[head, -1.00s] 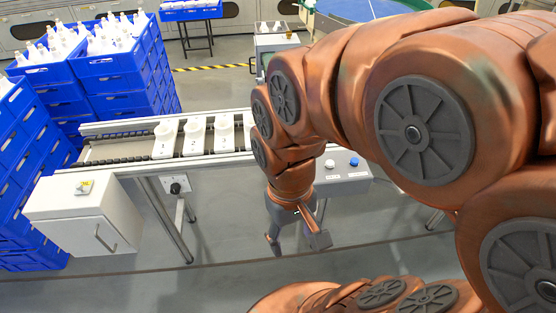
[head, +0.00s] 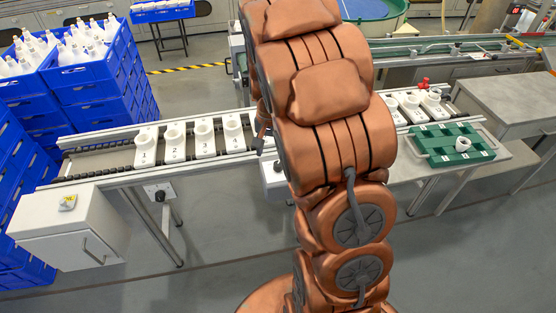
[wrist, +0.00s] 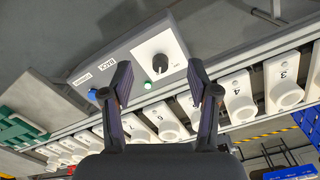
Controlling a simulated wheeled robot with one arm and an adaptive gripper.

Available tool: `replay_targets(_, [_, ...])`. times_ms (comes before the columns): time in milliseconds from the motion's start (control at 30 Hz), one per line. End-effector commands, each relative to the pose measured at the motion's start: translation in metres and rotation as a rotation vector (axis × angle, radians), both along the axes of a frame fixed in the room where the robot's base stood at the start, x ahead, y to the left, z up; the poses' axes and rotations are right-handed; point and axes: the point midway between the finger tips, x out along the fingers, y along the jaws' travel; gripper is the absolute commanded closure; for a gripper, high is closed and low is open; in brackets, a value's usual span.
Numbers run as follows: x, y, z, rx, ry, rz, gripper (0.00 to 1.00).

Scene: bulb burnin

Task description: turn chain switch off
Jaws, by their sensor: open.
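In the wrist view a grey control box (wrist: 125,52) has a white plate with a black rotary knob (wrist: 160,63), pointer along the plate, and a green lamp (wrist: 147,85) beside it. My gripper (wrist: 158,70) is open and empty, with the knob showing between its fingers; I cannot tell the distance. A blue button (wrist: 92,95) is on the box next to printed labels. In the head view another black knob (head: 160,193) sits on a plate under the conveyor's left part. I cannot tell which knob is the chain switch. My arm hides most of the box and gripper there.
Numbered white holders (head: 204,140) stand on the conveyor (head: 105,158). A green tray (head: 440,147) is at right. Blue crates (head: 105,90) are stacked behind. Floor in front is clear.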

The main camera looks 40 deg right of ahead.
Motion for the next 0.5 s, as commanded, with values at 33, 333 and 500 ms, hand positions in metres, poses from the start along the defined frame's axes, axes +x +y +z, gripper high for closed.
replay_targets(33, [0.007,-0.011,-0.008,0.001,0.001,-0.033,0.4])
replay_targets(333, [0.033,-0.046,-0.035,-0.006,-0.022,-0.146,0.4])
replay_targets(500, [0.035,-0.048,-0.04,-0.006,-0.024,-0.157,0.4])
